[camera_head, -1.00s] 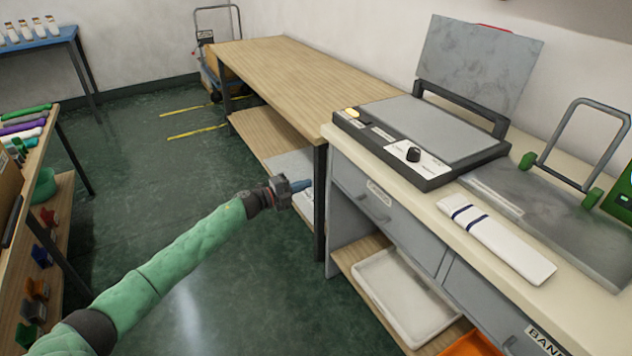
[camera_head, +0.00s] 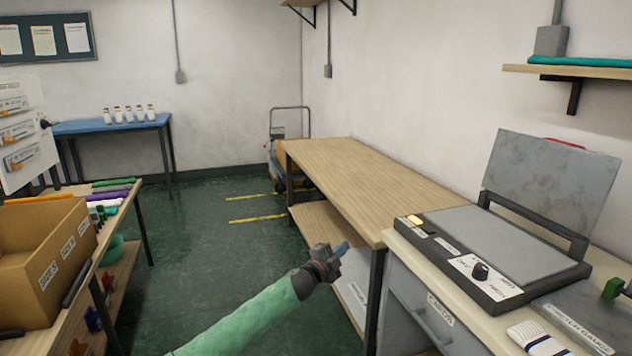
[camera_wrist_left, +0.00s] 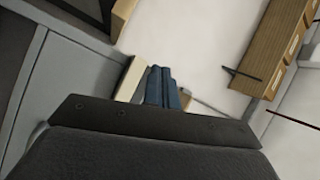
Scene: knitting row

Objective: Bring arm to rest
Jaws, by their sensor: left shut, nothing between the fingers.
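My left arm, in a green sleeve, comes in from the bottom of the head view. My left gripper (camera_head: 341,250) is shut and empty, with its blue fingertips together. It is in the air in front of the wooden table's near end, left of the grey drawer cabinet. In the left wrist view the blue fingers (camera_wrist_left: 161,88) are side by side with nothing between them. My right gripper is not in view.
A wooden table (camera_head: 365,180) with a lower shelf stands ahead. A press with an open lid (camera_head: 505,255) is on the cabinet (camera_head: 418,300) at right. A bench with a cardboard box (camera_head: 40,250) is at left. Green floor (camera_head: 200,260) between them is clear.

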